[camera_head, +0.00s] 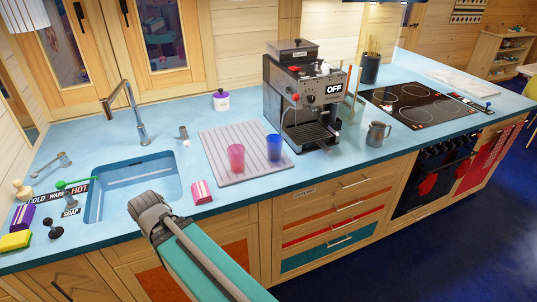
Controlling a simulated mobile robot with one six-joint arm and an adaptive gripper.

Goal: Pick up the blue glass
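The blue glass (273,147) stands upright on a ribbed light mat (218,139) on the blue counter, just left of the coffee machine. A pink-red glass (236,158) stands on the same mat to its left and slightly nearer. My arm reaches up from the bottom edge, and its end (150,212) is at the counter's front edge, in front of the sink. It is left of and nearer than the blue glass, well apart from it. The fingers are not clearly visible, so I cannot tell whether they are open or shut.
A coffee machine (304,95) marked OFF stands close right of the blue glass. A metal jug (377,134) is farther right, by the black hob (415,102). The sink (133,182) and tall tap (125,108) are left. A pink-striped block (202,192) lies near the front edge.

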